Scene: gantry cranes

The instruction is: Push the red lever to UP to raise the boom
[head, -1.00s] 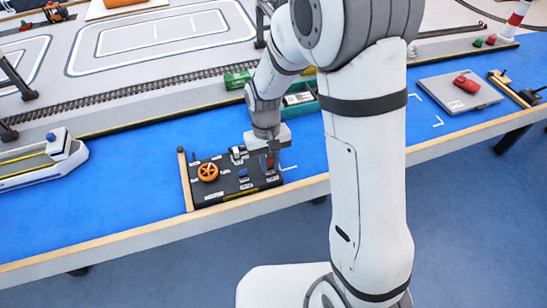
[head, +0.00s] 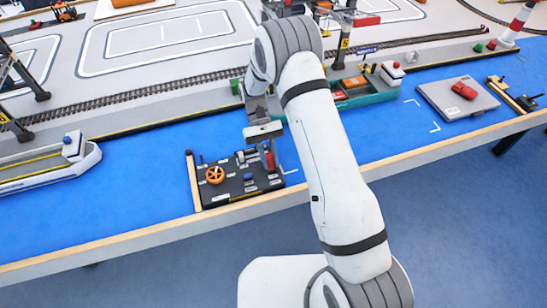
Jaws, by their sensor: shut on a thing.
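The red lever (head: 269,159) stands near the right end of a black control panel (head: 232,189) at the table's front edge. My gripper (head: 268,149) points down over the lever from behind and is shut on its upper part. Red shows just below the fingers. The panel's labels are too small to read, so I cannot tell which marking the lever is at. The boom that goes with it cannot be singled out.
The panel also carries an orange wheel (head: 215,174) and a small blue control (head: 247,177) left of the lever. A white boat (head: 50,169) lies on the blue surface at left. A green barge (head: 365,96) is behind my arm. Grey crane legs stand along the quay.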

